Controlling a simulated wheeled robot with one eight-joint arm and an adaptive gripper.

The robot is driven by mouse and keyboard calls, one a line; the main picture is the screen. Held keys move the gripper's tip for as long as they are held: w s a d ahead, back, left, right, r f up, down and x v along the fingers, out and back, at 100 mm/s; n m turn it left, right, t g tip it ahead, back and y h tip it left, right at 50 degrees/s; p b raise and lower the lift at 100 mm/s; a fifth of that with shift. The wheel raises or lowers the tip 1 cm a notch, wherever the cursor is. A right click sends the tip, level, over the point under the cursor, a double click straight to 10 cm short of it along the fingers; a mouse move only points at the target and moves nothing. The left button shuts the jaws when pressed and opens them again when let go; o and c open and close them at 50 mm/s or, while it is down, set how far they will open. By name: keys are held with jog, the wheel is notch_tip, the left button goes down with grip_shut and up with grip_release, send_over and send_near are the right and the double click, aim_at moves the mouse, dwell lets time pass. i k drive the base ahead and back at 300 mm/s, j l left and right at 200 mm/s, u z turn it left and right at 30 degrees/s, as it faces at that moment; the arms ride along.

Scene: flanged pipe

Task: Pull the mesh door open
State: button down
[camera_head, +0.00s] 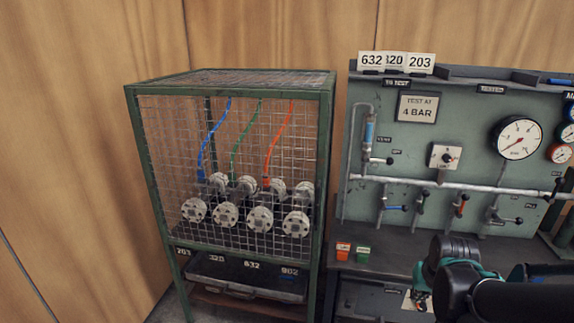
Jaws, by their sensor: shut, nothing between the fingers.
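The mesh door (262,112) is the wire-grid front of a green-framed cage (327,150) left of centre. It looks closed, lying flat across the cage front. I cannot make out a handle or latch on it. Several pale flanged pipe ends (228,214) sit behind the mesh, with blue, green and red lines above them. My gripper (421,302) is at the lower right, in front of the bench and well to the right of the door. It is shut and empty, small in view and partly hidden by my dark arm.
A grey-green test panel (412,140) with a gauge (517,138), pipes and valve levers stands right of the cage. Its dark bench (390,256) carries small orange and green blocks. Wooden walls stand behind.

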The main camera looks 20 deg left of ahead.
aim_at(132, 92)
jog(key=u, duration=1.4)
jog(key=k+j+z, duration=0.15)
jog(key=k+j, duration=0.05)
jog(key=k, duration=0.1)
